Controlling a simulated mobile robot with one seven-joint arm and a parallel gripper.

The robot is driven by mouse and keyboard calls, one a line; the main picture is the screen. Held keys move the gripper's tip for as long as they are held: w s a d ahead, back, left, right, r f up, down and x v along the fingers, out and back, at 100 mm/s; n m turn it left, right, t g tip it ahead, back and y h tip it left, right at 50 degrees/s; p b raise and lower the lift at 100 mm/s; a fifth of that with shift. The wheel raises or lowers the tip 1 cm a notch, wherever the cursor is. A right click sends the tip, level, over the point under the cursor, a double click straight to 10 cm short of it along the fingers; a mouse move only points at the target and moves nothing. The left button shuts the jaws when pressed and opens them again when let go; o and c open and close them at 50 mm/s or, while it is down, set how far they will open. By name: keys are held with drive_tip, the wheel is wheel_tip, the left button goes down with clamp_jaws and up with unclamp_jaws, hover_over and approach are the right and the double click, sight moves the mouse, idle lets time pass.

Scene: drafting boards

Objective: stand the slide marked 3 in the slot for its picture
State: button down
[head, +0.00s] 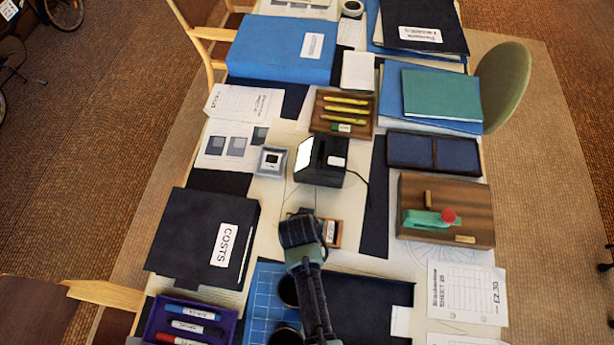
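A white-framed slide with a dark centre (271,160) lies on a small grey holder left of the black viewer (322,160), whose left face glows white. No number is readable on the slide. A sheet with several grey pictures (236,146) lies to its left; a small wooden box with a white label (336,233) stands nearer me. My gripper (300,213) is above the table, just left of this box and nearer me than the viewer. My wrist hides its fingers and part of the box, so I cannot see whether it holds anything.
A wooden tray with yellow pencils (318,122) stands behind the viewer. A black COSTS binder (195,240) is at left, a wooden block with a green tool (445,200) at right. A purple pen tray (160,318) is front left. A cable runs right from the viewer.

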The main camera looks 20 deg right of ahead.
drive_tip(key=shift+s+a, duration=0.1)
drive_tip(key=shift+s, duration=0.05)
idle(0.5)
drive_tip(key=c, duration=1)
unclamp_jaws()
drive_tip(key=v, duration=1.3)
drive_tip(key=shift+p, duration=0.4)
